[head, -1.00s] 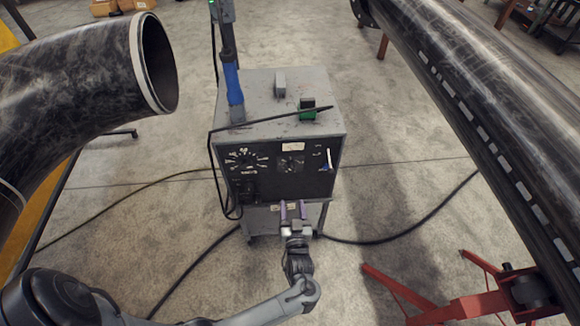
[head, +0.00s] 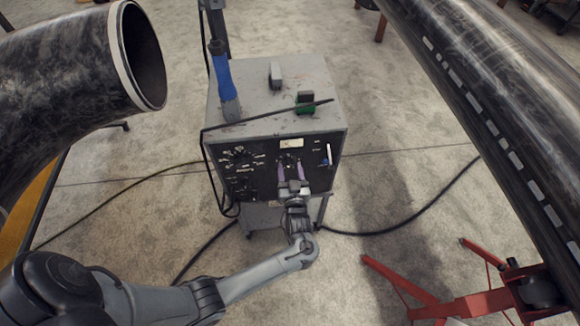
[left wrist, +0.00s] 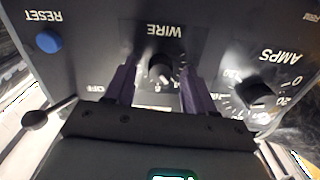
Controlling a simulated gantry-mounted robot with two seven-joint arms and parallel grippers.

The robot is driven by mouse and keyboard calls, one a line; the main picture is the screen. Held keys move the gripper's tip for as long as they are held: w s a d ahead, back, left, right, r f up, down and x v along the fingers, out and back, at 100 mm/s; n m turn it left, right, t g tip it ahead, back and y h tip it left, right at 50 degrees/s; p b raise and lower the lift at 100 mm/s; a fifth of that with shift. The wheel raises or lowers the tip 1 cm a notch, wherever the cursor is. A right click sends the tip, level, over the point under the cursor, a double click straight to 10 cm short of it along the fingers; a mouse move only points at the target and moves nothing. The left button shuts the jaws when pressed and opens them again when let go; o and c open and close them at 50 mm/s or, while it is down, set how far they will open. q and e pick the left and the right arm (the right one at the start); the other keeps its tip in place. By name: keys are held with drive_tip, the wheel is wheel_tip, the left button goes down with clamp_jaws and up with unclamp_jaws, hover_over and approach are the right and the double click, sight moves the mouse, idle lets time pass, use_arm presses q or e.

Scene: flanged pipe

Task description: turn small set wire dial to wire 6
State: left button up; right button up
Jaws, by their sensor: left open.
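The small wire dial (left wrist: 162,70) is a black knob under the WIRE label on the dark front panel in the left wrist view, which shows the panel upside down. My left gripper (head: 291,170) is in front of the panel in the head view. In the left wrist view its two purple fingers (left wrist: 160,82) are open, one on each side of the wire dial, with gaps between them and the knob. The number the dial points to is too small to read surely. My right gripper is not in view.
The panel also carries a blue reset button (left wrist: 48,41) and an amps dial (left wrist: 257,94). The grey welder box (head: 262,110) has a blue-handled tool (head: 222,80) and a green clamp (head: 306,103) on top. Large pipes (head: 65,70) flank it.

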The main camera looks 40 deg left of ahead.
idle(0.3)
use_arm(q)
clamp_jaws()
drive_tip(key=shift+r+m+p, duration=0.1)
drive_tip(key=shift+m+p, duration=1.45)
drive_tip(key=shift+m, duration=0.25)
drive_tip(key=m+p, duration=0.1)
drive_tip(key=m, duration=0.2)
drive_tip(key=shift+m+p, duration=0.3)
drive_tip(key=shift+p, duration=0.1)
drive_tip(key=shift+m, duration=0.4)
